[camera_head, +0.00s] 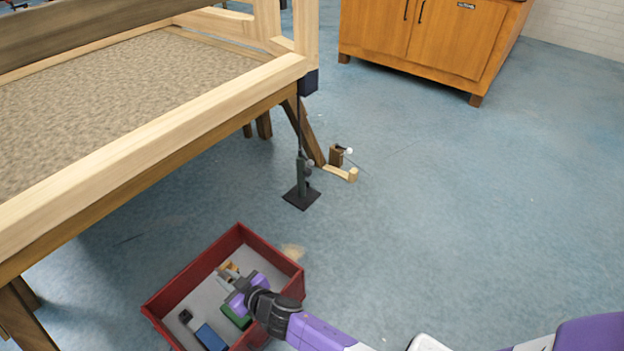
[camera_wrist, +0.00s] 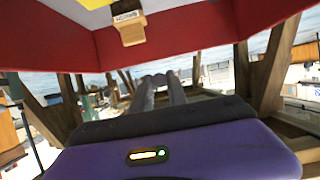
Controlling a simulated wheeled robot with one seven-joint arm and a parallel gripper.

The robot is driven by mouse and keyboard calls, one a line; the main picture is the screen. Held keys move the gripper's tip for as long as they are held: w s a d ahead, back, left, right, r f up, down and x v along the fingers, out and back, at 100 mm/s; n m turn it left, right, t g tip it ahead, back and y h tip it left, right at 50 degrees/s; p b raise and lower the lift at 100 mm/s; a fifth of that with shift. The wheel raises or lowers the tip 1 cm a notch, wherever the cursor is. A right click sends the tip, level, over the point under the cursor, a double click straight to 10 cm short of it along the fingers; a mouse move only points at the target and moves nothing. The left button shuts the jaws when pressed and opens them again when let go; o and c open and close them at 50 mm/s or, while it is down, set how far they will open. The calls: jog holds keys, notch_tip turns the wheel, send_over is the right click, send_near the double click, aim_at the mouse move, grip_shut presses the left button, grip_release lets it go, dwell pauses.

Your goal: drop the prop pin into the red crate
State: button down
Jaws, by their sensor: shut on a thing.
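The red crate (camera_head: 178,283) stands open on the floor at the lower middle of the head view. Its red wall fills the top of the wrist view (camera_wrist: 200,36). My purple and grey gripper (camera_head: 226,275) is over the crate's inside in the head view. In the wrist view its grey fingers (camera_wrist: 160,88) are close together. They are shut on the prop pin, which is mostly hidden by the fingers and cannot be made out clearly. The height of the fingertips above the crate floor cannot be told.
In the crate lie a green thing (camera_head: 236,316), a blue thing (camera_head: 211,338) and a small dark thing (camera_head: 185,315). A wooden frame (camera_head: 150,125) stands at the left. A dark jack stand (camera_head: 302,192) is beyond the crate. Blue floor is clear to the right.

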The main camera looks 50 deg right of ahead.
notch_tip(320, 180, down, 4)
jog(key=b, duration=0.3)
jog(key=shift+f, duration=0.15)
jog(key=c, duration=1.2)
grip_release()
jog(key=shift+c, duration=0.2)
jog(key=p+v, duration=0.3)
jog(key=v, duration=0.4)
jog(key=shift+s, duration=0.4)
